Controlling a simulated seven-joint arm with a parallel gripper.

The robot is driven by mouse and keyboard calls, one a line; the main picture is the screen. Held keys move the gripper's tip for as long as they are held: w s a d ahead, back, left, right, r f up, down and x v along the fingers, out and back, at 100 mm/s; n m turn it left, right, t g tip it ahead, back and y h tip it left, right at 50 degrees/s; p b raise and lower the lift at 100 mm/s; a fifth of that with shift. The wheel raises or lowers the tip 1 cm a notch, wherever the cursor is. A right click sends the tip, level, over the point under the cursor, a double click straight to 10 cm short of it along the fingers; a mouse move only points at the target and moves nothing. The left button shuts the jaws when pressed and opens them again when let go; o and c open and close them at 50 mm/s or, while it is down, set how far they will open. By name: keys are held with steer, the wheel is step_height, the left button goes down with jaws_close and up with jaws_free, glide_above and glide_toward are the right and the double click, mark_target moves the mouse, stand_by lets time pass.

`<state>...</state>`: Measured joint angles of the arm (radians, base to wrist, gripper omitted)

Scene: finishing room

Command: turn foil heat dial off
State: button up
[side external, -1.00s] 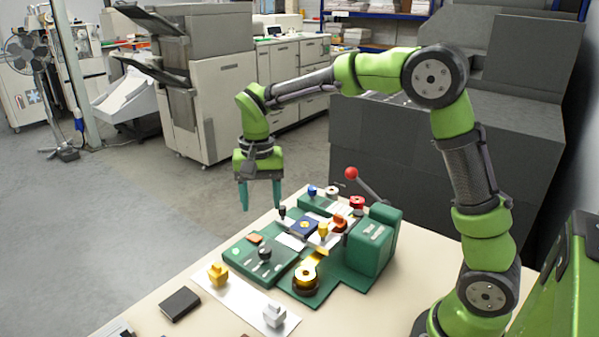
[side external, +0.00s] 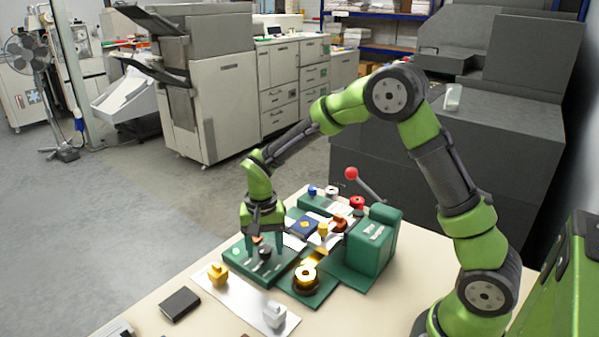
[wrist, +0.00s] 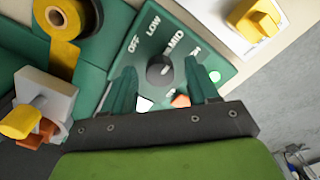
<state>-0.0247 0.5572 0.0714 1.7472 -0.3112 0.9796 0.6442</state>
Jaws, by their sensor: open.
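The foil heat dial is a round black knob (wrist: 160,68) on a green panel (wrist: 178,30) marked OFF, LOW and MID, with a partly covered fourth label. A light mark shows on the knob's MID side; its exact setting is hard to tell. In the side view, the knob (side external: 265,253) is on the front left of the green machine. My gripper (side external: 264,240) is just above the panel, near the knob. In the wrist view, my gripper's (wrist: 163,86) two green fingers are apart, one to each side of the knob, with gaps; contact is not visible.
A gold foil roll (side external: 306,278) stands beside the panel. A white strip (side external: 240,298) holds a yellow block (side external: 217,273) and a grey block (side external: 274,314). A dark box (side external: 180,303) lies at left. A red-ended lever (side external: 352,174) rises behind the machine.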

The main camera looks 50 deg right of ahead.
steer(key=c, duration=1)
steer(key=shift+c, duration=0.2)
steer(key=shift+n, duration=0.3)
steer(key=n, duration=0.3)
steer(key=shift+n, duration=0.3)
steer(key=n, duration=0.4)
steer(key=shift+n, duration=0.3)
steer(key=n, duration=0.4)
steer(key=shift+n, duration=0.3)
steer(key=shift+r+n, duration=0.1)
steer(key=shift+n, duration=2.1)
